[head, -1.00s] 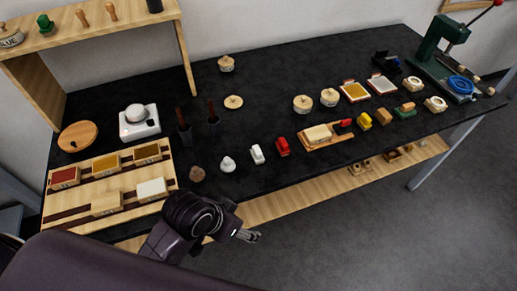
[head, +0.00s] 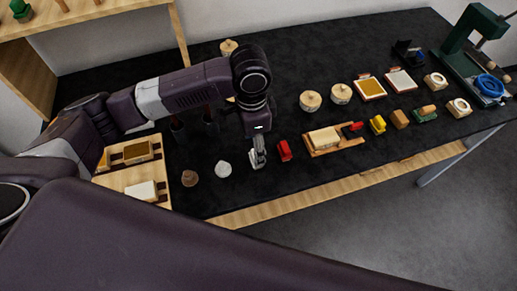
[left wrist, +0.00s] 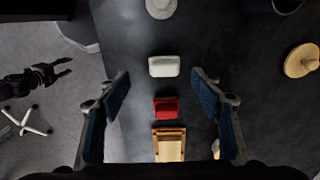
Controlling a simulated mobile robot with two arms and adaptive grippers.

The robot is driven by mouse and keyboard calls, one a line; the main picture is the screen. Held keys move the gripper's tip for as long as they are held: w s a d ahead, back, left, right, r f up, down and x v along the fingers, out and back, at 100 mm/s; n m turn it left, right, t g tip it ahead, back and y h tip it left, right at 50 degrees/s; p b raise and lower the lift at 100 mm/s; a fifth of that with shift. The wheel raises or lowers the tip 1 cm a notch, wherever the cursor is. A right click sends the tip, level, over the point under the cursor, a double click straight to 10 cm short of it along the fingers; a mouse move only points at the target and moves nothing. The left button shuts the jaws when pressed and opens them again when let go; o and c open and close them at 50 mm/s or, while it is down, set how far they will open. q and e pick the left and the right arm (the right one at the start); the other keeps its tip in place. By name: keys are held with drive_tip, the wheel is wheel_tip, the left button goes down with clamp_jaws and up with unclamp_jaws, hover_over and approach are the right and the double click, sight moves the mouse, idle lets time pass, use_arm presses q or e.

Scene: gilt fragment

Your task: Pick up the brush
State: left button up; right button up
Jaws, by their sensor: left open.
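I cannot tell for sure which piece is the brush. My left gripper (head: 259,152) is open over the front of the black table, pointing down, with nothing between its fingers. It also shows in the left wrist view (left wrist: 162,82). A small white block (left wrist: 164,67) lies below, between the fingers in that view, and a red block (head: 284,150) is beside it. In the head view the gripper mostly hides the white block. Dark holders with upright handles (head: 178,128) stand partly behind my left arm. A dark pronged shape, apparently my right gripper (left wrist: 66,66), hangs over the floor.
A white knobbed piece (head: 223,168) and a brown one (head: 190,178) stand left of the gripper. A wooden tray (head: 350,142) bearing a pale block lies to the right. Round lidded pots (head: 310,101) and a green press (head: 462,50) stand farther off.

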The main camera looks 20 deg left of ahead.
use_arm(q)
drive_tip(key=shift+w+a, duration=0.2)
drive_tip(key=shift+a, duration=0.1)
wheel_tip(320, 180, down, 2)
drive_tip(key=shift+d+f+p, duration=0.1)
drive_tip(key=shift+f+p, duration=0.15)
drive_tip(key=shift+p, duration=0.15)
drive_tip(key=f, duration=0.1)
drive_tip(key=f+p, duration=0.1)
drive_tip(key=f, duration=0.2)
drive_tip(key=shift+w+d+f+p, duration=0.2)
drive_tip(key=shift+w+p, duration=0.05)
drive_tip(key=shift+p, duration=0.05)
drive_tip(key=shift+f, duration=0.25)
use_arm(e)
drive_tip(key=shift+s+a+r, duration=0.15)
drive_tip(key=shift+s+r, duration=0.1)
drive_tip(key=shift+r, duration=0.35)
drive_tip(key=shift+s+a+r, duration=0.15)
drive_tip(key=shift+s+r, duration=0.05)
drive_tip(key=shift+r, duration=0.35)
use_arm(q)
drive_tip(key=c, duration=1.2)
drive_tip(key=shift+c, duration=0.2)
use_arm(e)
drive_tip(key=shift+d, duration=0.2)
use_arm(q)
drive_tip(key=shift+r, duration=0.1)
